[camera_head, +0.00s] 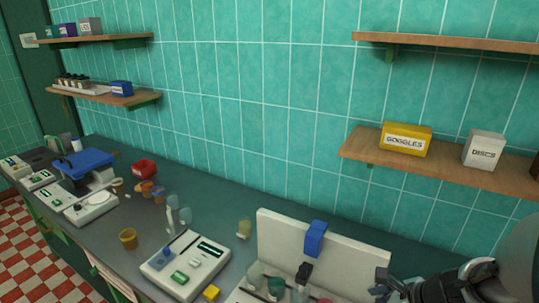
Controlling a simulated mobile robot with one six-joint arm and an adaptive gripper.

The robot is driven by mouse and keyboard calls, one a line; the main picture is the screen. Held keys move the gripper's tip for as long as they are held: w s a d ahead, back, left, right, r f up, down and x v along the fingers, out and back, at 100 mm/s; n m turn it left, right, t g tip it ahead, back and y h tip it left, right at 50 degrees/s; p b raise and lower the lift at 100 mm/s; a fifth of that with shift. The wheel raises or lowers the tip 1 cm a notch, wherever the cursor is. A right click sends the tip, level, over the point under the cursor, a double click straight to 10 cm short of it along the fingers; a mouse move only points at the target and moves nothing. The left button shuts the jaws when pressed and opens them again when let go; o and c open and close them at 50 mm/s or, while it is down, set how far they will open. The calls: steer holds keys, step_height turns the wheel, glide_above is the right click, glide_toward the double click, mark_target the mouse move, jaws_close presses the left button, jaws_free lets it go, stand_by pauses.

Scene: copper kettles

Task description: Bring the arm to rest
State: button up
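My gripper (385,284) is at the bottom right of the head view, at the right end of a pale upright panel (345,262). It is dark and small in the picture, and I cannot tell whether its fingers are open or shut. No held object can be made out. My arm comes in from the right edge, and its lower part is cut off by the frame.
A dark bench (215,200) runs along the teal tiled wall. A right shelf (450,172) holds a yellow GOGGLES box (405,138) and a DISCS box (484,149).

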steer(key=s+a+r+n+g+b, duration=0.1)
steer(key=s+a+r+n, duration=0.2)
steer(key=a+n, duration=0.35)
steer(key=s+a+r+n+g+b, duration=0.1)
steer(key=s+a+r+n+g, duration=0.1)
steer(key=s+a+n, duration=0.35)
steer(key=s+r+n+t+h+p, duration=0.2)
steer(key=s+r+n, duration=0.3)
steer(key=r+n, duration=0.4)
steer(key=n+h, duration=0.1)
steer(key=n, duration=0.5)
steer(key=shift+s+r+n+p, duration=0.15)
steer(key=shift+r+n+p, duration=0.05)
steer(key=shift+n+p, duration=0.2)
